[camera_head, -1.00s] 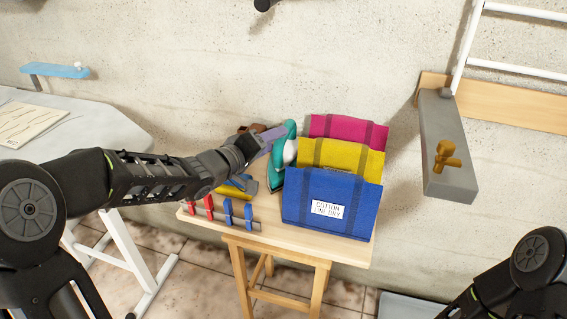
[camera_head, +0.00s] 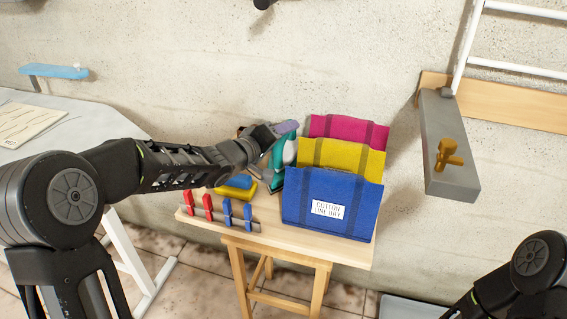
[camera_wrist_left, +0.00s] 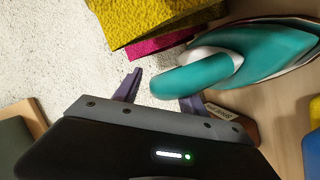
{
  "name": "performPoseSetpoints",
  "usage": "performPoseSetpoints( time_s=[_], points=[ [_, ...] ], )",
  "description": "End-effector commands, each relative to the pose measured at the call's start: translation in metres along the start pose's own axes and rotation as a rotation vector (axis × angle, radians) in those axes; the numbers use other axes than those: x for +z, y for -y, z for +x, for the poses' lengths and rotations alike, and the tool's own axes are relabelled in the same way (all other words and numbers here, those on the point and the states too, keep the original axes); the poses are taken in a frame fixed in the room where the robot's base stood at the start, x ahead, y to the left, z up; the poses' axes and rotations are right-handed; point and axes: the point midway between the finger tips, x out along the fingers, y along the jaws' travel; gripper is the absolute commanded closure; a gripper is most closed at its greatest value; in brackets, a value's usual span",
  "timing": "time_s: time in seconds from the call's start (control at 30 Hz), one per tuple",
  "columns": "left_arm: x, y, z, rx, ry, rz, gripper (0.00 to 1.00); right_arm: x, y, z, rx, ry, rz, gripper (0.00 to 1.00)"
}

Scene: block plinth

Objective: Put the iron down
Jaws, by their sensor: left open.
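The teal and white iron (camera_head: 277,165) stands on the small wooden table (camera_head: 340,250), left of the bags. Its upper part is partly hidden behind my left gripper (camera_head: 287,128). In the left wrist view, the iron (camera_wrist_left: 240,60) points its rounded teal handle end towards the gap between the purple fingers of my left gripper (camera_wrist_left: 162,95). The fingers are apart, and I cannot tell whether they touch the handle. Of my right arm, only a link shows at the lower right; its gripper is out of view.
Blue (camera_head: 328,205), yellow (camera_head: 345,158) and magenta (camera_head: 350,128) bags stand close right of the iron. Red and blue pegs (camera_head: 228,212) line the table's front left. A yellow and blue item (camera_head: 237,184) lies left of the iron. A grey wall bracket (camera_head: 445,150) is at right.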

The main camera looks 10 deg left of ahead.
Motion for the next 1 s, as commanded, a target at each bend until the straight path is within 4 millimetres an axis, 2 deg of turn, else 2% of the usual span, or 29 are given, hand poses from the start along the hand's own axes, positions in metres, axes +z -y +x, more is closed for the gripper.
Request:
performPoseSetpoints(
  time_s=[0.37,1.0],
  points=[
    [0.0001,-0.0002,-0.0003,0.001,0.000,0.000,0.51,0.0000,0.0000,-0.0001,0.000,0.000,0.000,0.64],
    [0.0001,-0.0002,-0.0004,0.001,0.000,0.000,1.00,0.0000,0.0000,-0.0001,0.000,0.000,0.000,0.64]
  ],
)
